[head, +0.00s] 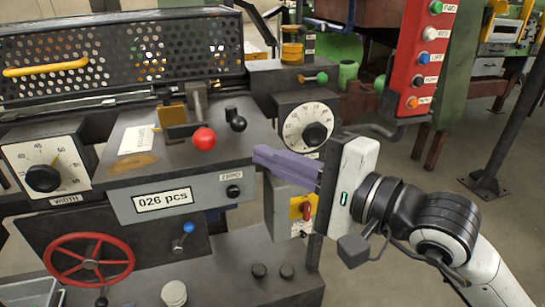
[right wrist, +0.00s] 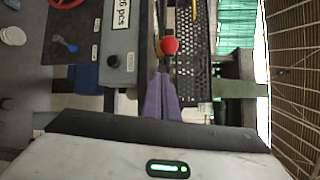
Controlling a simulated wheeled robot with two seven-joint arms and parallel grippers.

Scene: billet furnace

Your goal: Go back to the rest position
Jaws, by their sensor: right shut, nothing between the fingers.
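My right gripper (head: 258,153) comes in from the right in the head view. Its purple fingers are together, with nothing between them, and point left in front of the machine panel. In the right wrist view the same shut fingers (right wrist: 161,78) point up toward the red knob (right wrist: 169,45). In the head view the red knob (head: 204,139) stands on the machine's top, up and left of the fingertips, apart from them. My left gripper does not show in either view.
The machine carries a counter panel (head: 185,199), a red handwheel (head: 88,259), a width dial (head: 46,172) and a second dial (head: 307,128). A perforated guard (head: 130,55) stands behind. A red button box (head: 420,55) hangs at upper right. The floor (head: 460,160) at right is open.

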